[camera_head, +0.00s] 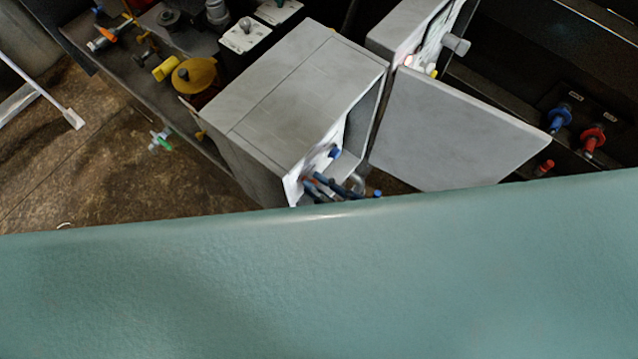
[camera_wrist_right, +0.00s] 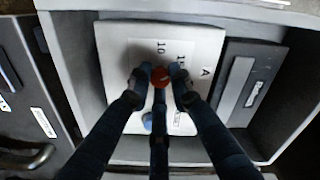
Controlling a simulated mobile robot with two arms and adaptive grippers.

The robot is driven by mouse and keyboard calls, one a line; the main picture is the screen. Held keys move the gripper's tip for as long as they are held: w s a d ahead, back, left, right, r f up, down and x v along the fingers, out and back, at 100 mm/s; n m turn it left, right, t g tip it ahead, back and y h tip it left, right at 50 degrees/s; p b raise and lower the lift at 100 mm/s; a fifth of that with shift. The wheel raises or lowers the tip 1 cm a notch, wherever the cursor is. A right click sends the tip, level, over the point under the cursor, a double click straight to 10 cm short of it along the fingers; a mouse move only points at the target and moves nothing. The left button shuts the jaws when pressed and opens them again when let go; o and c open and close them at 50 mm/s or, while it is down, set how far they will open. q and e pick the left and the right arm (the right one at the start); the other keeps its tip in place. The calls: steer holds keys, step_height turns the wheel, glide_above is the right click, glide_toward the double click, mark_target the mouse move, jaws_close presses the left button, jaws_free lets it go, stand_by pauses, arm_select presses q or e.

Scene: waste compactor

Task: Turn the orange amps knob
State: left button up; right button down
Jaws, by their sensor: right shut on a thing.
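The orange amps knob (camera_wrist_right: 160,76) sits on a white dial panel (camera_wrist_right: 206,41) marked with numbers and an "A", inside a grey open box (camera_head: 300,85). My right gripper (camera_wrist_right: 159,78) has its dark fingers closed around the knob, with a fingertip on each side. In the head view, my right gripper (camera_head: 331,186) reaches into the box's open front, and the knob itself is hidden there. A blue part (camera_wrist_right: 148,121) shows on the panel below the knob, partly covered by the fingers. My left gripper is not in view.
A grey door panel (camera_head: 460,130) stands open right of the box. Blue (camera_head: 560,118) and red (camera_head: 592,139) knobs are at the far right. A yellow disc (camera_head: 195,76) is left of the box. A large teal surface close to the camera blocks the lower head view.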

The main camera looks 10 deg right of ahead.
steer(key=shift+w+d+r, duration=0.1)
steer(key=shift+w+r, duration=0.15)
steer(key=shift+r, duration=0.1)
steer(key=c, duration=1.7)
jaws_free()
steer(key=shift+o, duration=0.6)
steer(key=shift+s+f, duration=0.1)
steer(key=shift+f, duration=0.1)
steer(key=shift+s+d+f, duration=0.1)
steer(key=shift+s+d, duration=0.2)
steer(key=shift+s, duration=0.05)
steer(key=v, duration=1.1)
steer(key=shift+d, duration=0.1)
